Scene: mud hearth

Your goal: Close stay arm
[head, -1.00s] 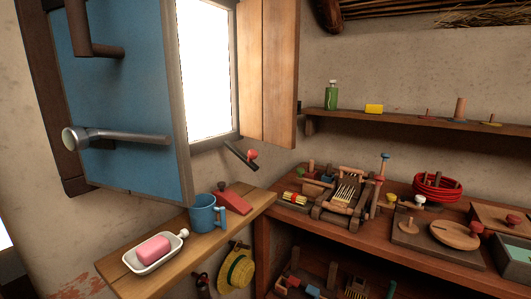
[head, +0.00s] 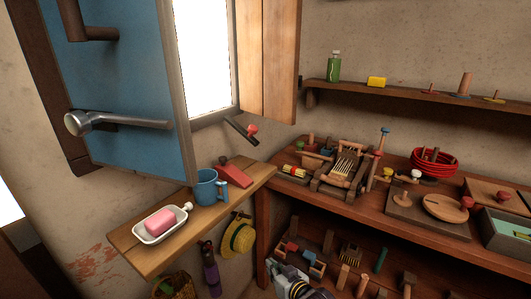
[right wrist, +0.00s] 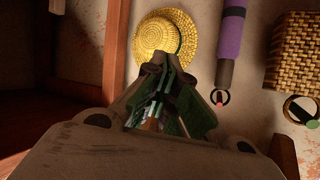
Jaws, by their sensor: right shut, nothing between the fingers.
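The stay arm appears to be the dark bar with a red knob (head: 240,131) at the window's lower edge; it sticks out slantwise over the sill shelf. The blue shutter (head: 135,75) hangs open at the left, with a metal lever handle (head: 115,121). The wooden shutter (head: 268,70) stands open on the right side of the window. My right gripper (head: 298,287) is low at the bottom edge of the head view, well below the stay arm and apart from it. In the right wrist view it (right wrist: 168,75) is shut and empty. My left gripper is not in view.
A sill shelf (head: 135,258) holds a soap dish (head: 160,233), a blue mug (head: 209,187) and a red wedge (head: 235,170). A straw hat (head: 238,237) and a purple item (head: 211,272) hang below. A cluttered workbench (head: 330,208) stands at the right.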

